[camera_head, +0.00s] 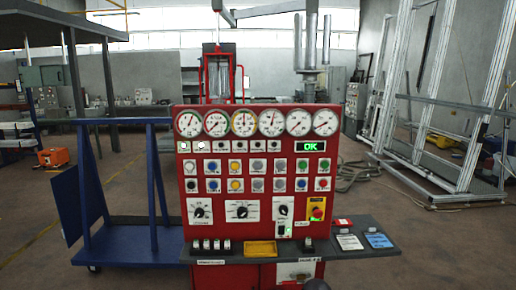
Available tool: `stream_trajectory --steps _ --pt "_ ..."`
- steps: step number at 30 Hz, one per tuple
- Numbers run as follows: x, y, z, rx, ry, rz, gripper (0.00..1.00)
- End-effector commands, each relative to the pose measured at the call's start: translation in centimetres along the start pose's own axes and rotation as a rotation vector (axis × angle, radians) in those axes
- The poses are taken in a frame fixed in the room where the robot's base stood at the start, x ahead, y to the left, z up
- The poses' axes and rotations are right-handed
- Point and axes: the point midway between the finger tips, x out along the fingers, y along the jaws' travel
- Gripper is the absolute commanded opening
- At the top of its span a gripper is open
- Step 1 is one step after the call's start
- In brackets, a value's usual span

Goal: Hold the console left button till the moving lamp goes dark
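The red console (180,220) stands upright in the middle of the head view. A row of small lamps (184,146) runs below its gauges; the leftmost ones look palest, but I cannot tell surely which is lit. Rows of coloured buttons (213,185) fill the panel under the lamps. A green display (310,147) reads OK. I cannot tell which is the left button. My gripper is not recognisable in this view.
A red emergency stop (317,213) is low on the panel. A blue cart (125,245) stands close at left. A metal frame (440,170) stands behind right.

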Motion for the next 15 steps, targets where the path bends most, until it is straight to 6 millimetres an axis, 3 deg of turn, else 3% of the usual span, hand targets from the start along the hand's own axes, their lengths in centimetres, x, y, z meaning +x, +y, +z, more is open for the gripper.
stream_trajectory --steps 2,12,15 --pt "0.00 0.00 0.00 0.000 0.000 0.000 0.98" --pt "0.00 0.00 0.00 0.000 0.000 0.000 0.00" --pt "0.00 0.00 0.00 0.000 0.000 0.000 0.00"
